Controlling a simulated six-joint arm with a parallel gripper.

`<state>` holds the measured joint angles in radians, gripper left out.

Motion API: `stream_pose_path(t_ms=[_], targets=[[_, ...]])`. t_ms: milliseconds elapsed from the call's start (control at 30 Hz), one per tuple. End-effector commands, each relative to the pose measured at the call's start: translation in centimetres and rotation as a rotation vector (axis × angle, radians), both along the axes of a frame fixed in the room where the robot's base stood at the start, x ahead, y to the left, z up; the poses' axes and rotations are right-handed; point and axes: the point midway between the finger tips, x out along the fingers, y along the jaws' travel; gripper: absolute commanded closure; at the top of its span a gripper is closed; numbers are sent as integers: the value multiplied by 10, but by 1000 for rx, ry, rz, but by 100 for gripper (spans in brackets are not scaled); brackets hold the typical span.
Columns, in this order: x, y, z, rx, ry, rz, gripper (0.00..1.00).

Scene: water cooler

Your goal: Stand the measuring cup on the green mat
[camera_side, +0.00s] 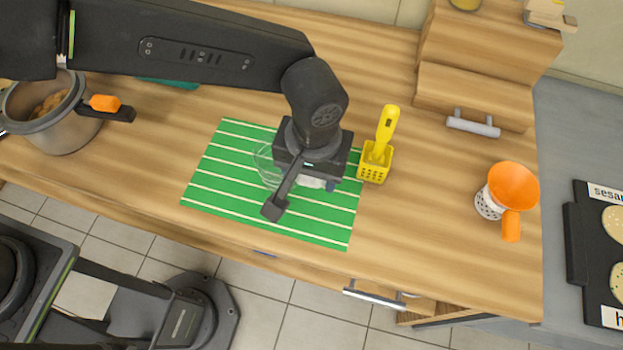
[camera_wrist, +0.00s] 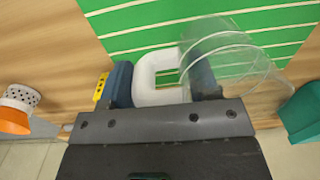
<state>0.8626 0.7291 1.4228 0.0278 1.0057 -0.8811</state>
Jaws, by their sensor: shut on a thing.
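The measuring cup (camera_side: 264,166) is clear, with a white handle (camera_wrist: 145,83). In the side view it is over the green mat (camera_side: 226,190), partly hidden under my wrist. My gripper (camera_side: 311,183) points down over the mat and is shut on the cup's white handle. In the wrist view my gripper (camera_wrist: 162,85) has the handle between its fingers, with the clear cup body (camera_wrist: 235,65) to the right. The white-striped mat (camera_wrist: 150,20) lies behind it. I cannot tell whether the cup's base touches the mat.
A yellow slotted utensil in a yellow holder (camera_side: 374,168) stands at the mat's right edge, close to my gripper. An orange funnel-like thing over a white perforated holder (camera_side: 489,203) stands farther right. A grey pot (camera_side: 60,125) is at the left. The mat's left and front parts are clear.

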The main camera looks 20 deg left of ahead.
Motion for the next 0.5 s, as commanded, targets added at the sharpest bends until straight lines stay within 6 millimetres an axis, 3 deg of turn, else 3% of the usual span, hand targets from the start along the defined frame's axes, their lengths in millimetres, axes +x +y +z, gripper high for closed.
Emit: stream_pose_path(t_ms=[333, 500], targets=[[0, 0, -38, 2, 1, 1, 72], [0, -1, -40, -1, -1, 1, 72]])
